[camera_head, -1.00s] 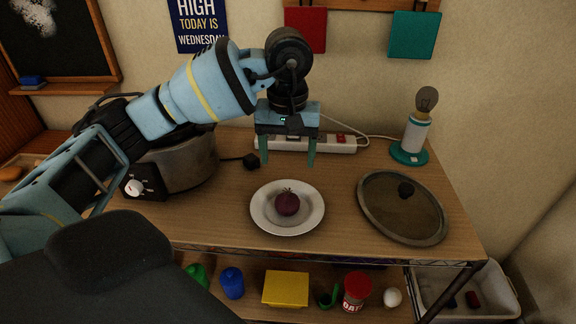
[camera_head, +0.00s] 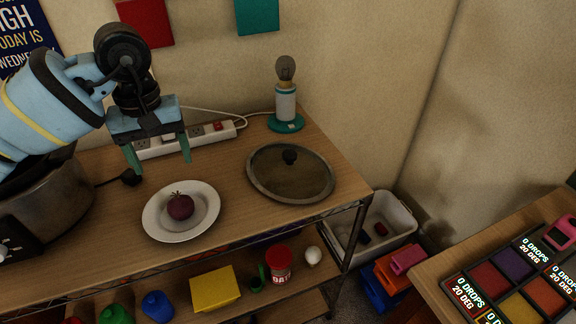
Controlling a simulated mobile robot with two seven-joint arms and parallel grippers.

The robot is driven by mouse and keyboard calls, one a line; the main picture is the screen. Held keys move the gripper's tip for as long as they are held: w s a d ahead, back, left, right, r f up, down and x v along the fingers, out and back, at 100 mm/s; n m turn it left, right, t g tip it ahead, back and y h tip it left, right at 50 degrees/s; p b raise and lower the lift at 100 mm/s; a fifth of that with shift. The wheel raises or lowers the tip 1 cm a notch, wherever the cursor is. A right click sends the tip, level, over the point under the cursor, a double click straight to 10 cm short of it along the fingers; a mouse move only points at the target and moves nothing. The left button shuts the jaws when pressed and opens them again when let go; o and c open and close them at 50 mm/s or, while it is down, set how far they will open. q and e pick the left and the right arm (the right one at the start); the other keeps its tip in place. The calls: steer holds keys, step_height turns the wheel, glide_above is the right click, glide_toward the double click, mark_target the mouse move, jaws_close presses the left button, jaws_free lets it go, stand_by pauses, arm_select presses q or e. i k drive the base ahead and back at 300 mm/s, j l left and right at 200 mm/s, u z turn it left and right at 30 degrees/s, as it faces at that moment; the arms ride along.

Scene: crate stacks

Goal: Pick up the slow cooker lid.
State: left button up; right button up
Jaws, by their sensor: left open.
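The slow cooker lid (camera_head: 268,184) is a round, dark glass disc with a metal rim and a black knob (camera_head: 289,156). It lies flat on the right part of the wooden shelf top, knob up. The slow cooker (camera_head: 48,207) stands at the left, partly cut off by the frame edge and partly behind my arm. My left gripper (camera_head: 159,158) is open and empty, fingers pointing down, above the shelf behind the plate. It is to the left of the lid and apart from it. My right gripper is not in view.
A white plate (camera_head: 158,226) with a dark red onion-like vegetable (camera_head: 180,206) sits left of the lid. A power strip (camera_head: 205,136) and a bulb lamp (camera_head: 285,107) stand behind. A crate (camera_head: 396,222) and a table with coloured squares (camera_head: 440,268) are at the right.

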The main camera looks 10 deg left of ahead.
mark_target(287, 173)
steer(key=j+z, duration=0.25)
steer(key=z, duration=0.15)
steer(key=k+j+z, duration=0.1)
steer(key=z, duration=0.3)
steer(key=k+j+z, duration=0.1)
steer(key=j+z, duration=0.3)
steer(key=l, duration=0.1)
